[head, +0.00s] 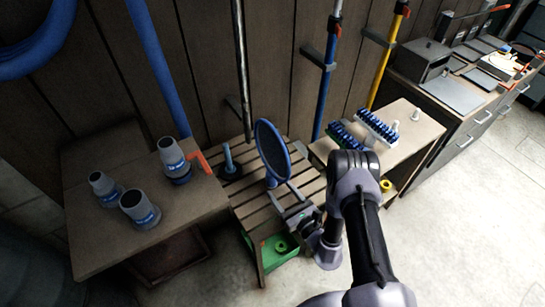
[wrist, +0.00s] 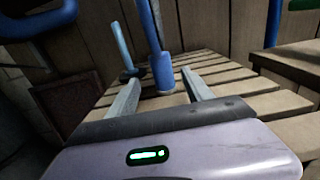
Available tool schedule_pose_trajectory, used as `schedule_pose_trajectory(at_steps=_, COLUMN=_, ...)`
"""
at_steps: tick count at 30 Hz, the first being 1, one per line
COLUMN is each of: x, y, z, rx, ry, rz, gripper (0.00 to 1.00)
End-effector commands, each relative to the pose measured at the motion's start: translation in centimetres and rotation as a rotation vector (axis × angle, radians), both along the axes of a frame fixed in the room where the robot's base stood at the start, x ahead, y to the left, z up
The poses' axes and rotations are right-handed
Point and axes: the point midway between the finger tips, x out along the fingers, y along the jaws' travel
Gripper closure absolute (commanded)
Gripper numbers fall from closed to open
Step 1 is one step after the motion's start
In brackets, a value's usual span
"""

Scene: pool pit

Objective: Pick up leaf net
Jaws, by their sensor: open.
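The leaf net (head: 272,149) has a dark oval mesh in a blue rim. It stands upright over the slatted wooden bench, with a short blue handle below the rim. In the wrist view the blue handle (wrist: 163,72) rises between the two finger tips. My gripper (head: 281,193) is low over the bench at the base of the net. It also shows in the wrist view (wrist: 161,78), open, with a finger on each side of the handle. Whether a finger touches the handle I cannot tell.
A blue upright tool (head: 228,160) stands just left of the net. Grey canisters (head: 140,207) stand on the left table (head: 90,247). Blue-and-white brushes (head: 376,127) lie on the right table. Poles lean on the wall behind. A green container (head: 280,247) sits under the bench.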

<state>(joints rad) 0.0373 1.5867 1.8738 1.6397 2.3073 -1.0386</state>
Motion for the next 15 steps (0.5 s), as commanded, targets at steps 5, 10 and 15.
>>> schedule_pose_trajectory(at_steps=5, x=2.5, y=1.4, z=0.1, rx=0.0, ry=-0.005, rz=0.003, gripper=0.41)
schedule_pose_trajectory(at_steps=10, x=4.5, y=2.7, z=0.3, rx=0.001, ry=-0.001, rz=0.001, gripper=0.41)
schedule_pose_trajectory(at_steps=15, x=4.7, y=2.8, z=0.5, rx=0.0, ry=0.0, rz=0.001, gripper=0.41)
